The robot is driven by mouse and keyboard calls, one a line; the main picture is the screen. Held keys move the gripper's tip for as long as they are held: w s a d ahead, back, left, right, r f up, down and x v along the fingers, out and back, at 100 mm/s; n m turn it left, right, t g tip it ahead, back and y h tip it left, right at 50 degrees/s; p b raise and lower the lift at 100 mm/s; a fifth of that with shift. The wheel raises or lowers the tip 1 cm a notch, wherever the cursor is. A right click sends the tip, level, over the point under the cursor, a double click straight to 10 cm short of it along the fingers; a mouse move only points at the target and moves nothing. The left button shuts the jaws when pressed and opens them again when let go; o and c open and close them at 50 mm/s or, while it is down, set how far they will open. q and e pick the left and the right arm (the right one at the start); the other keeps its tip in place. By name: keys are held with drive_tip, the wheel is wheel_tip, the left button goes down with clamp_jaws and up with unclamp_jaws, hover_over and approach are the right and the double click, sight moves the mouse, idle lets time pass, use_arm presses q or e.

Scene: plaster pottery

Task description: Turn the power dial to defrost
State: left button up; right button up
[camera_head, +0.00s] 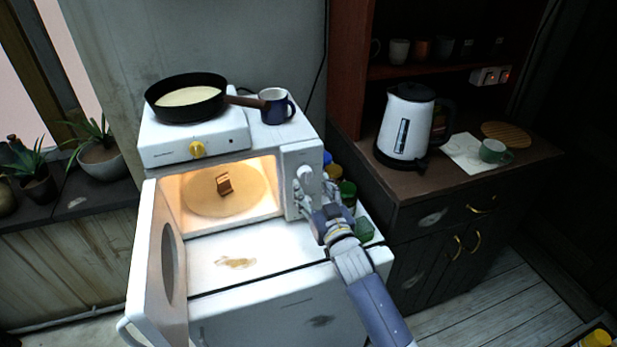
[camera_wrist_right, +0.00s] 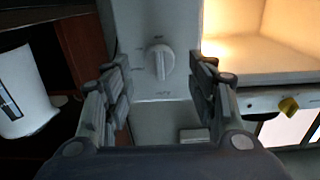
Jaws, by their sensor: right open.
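The microwave (camera_head: 225,247) is white, with its door (camera_head: 157,262) swung open to the left and its inside lit. A round white dial (camera_head: 305,173) is on the control panel at the right of the opening. In the right wrist view, a white dial (camera_wrist_right: 160,62) with a raised grip bar sits on the panel with small marks around it, too small to read. My right gripper (camera_head: 315,198) is open in front of the panel and partly covers it. In the wrist view its fingers (camera_wrist_right: 160,80) are spread either side of the dial, apart from it. My left gripper is not visible.
A hotplate (camera_head: 190,143) with a black pan (camera_head: 187,97) stands on top, beside a blue mug (camera_head: 276,106). A small brown object (camera_head: 224,184) sits inside the microwave. A kettle (camera_head: 405,124) is on the right cabinet. Jars (camera_head: 347,188) stand close beside the panel.

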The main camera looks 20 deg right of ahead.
sight(308, 179)
drive_tip(key=shift+w, duration=2)
drive_tip(key=c, duration=1.1)
